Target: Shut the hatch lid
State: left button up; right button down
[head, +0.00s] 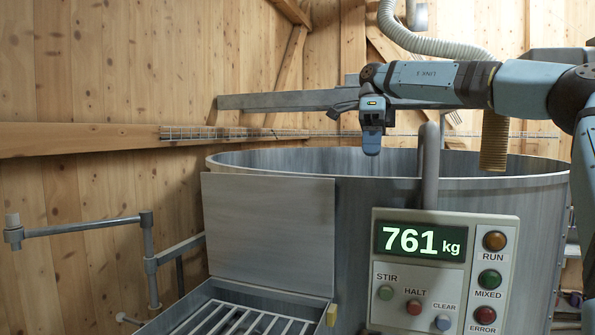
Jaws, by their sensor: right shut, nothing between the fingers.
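The hatch lid (268,232) is a flat grey metal panel. It stands open and upright at the back of the hatch (190,308), a metal frame with a grate of bars across its opening. My right gripper (371,146) comes in from the right and points down, with its fingers shut and empty. In the picture it is above and to the right of the lid, in front of or over the mixer tub's rim, apart from the lid. My left gripper is not in view.
The round metal mixer tub (540,215) fills the middle and right. A control panel (442,270) reading 761 kg, with several buttons and lamps, stands right of the hatch. A vertical pipe (429,165) rises behind the panel. A jointed metal bar (85,227) is at the left.

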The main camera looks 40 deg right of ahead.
aim_at(274, 232)
jog(key=i+l, duration=0.2)
jog(key=i, duration=0.2)
jog(key=i+l, duration=0.2)
jog(key=i, duration=0.2)
